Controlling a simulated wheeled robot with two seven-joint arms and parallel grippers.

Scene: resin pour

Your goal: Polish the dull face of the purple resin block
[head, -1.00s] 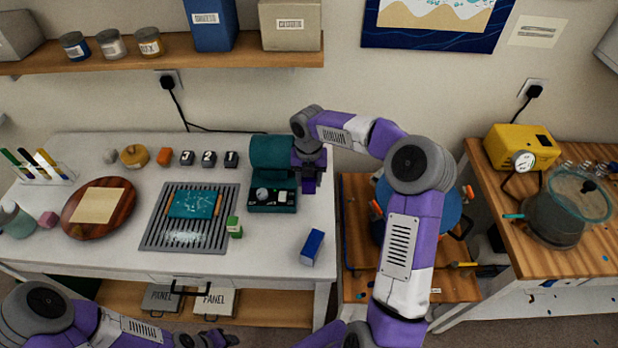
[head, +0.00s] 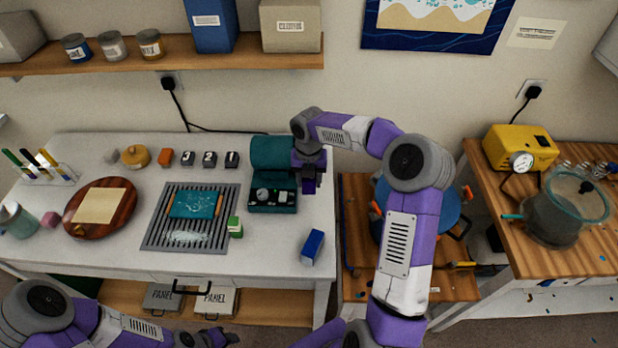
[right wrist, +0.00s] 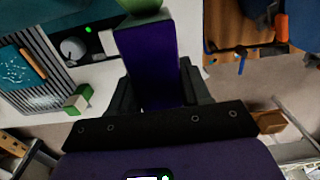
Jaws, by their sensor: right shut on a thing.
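My right gripper (right wrist: 150,90) is shut on the purple resin block (right wrist: 148,62), which stands out beyond the fingers in the right wrist view. The block's far end meets or overlaps a pale green thing (right wrist: 140,6); I cannot tell whether they touch. In the head view my right gripper (head: 308,183) is at the right side of the teal machine (head: 272,152), which has a panel with a knob (right wrist: 72,48) and a lit green lamp (right wrist: 88,30). The block's dull face cannot be made out. My left gripper (head: 212,338) is low in front of the table, its jaws unclear.
A grey slatted tray (head: 160,235) with a teal panel (head: 195,204) is left of the machine. A green and white block (head: 235,227) and a blue block (head: 313,246) stand near the front. A round wooden board (head: 122,219) is farther left.

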